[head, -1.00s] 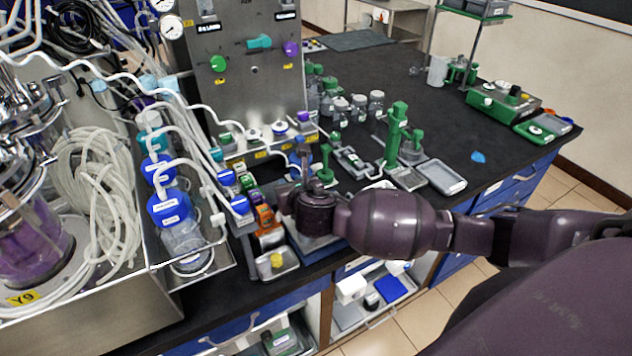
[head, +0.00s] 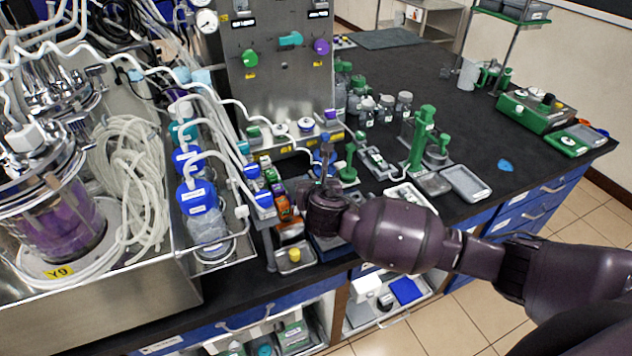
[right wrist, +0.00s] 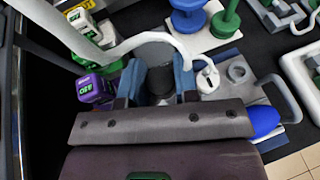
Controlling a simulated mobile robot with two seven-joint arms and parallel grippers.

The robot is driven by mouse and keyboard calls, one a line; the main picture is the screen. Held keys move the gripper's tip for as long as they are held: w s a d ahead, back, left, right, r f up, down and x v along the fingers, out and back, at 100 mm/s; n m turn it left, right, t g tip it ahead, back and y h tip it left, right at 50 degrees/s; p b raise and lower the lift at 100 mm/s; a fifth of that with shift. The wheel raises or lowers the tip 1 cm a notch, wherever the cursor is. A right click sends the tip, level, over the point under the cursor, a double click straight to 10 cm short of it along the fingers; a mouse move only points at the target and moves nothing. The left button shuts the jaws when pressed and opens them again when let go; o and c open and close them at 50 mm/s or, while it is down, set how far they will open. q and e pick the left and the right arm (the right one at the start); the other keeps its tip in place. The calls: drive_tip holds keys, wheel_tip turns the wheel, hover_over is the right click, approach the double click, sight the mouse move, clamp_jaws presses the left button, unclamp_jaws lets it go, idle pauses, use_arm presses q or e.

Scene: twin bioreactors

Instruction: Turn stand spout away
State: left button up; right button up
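In the right wrist view, the two blue-grey fingers of my right gripper (right wrist: 160,84) stand apart, one on each side of a dark upright cylinder. I cannot tell whether they touch it. A grey rounded body (right wrist: 152,50) lies just beyond. A white curved tube, which looks like the stand spout (right wrist: 146,38), arches over it and bends down on the right to a small white fitting (right wrist: 207,78). In the head view my right gripper (head: 322,188) is low over the bench front, and my wrist hides most of the stand. My left gripper is not in view.
A purple labelled block (right wrist: 92,88) is close left of the fingers. Blue (right wrist: 187,18) and green (right wrist: 226,20) spool-shaped pieces stand beyond. A tall green stand (head: 422,138) is to the right; the far bench is clearer.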

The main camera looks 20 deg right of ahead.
drive_tip(key=o, duration=0.4)
drive_tip(key=shift+s+f, duration=0.15)
drive_tip(key=shift+f, duration=0.15)
drive_tip(key=shift+o, duration=0.2)
drive_tip(key=shift+r, duration=0.2)
drive_tip(key=v, duration=1)
drive_tip(key=shift+s+p, duration=0.3)
drive_tip(key=shift+p, duration=0.15)
drive_tip(key=shift+r, duration=0.15)
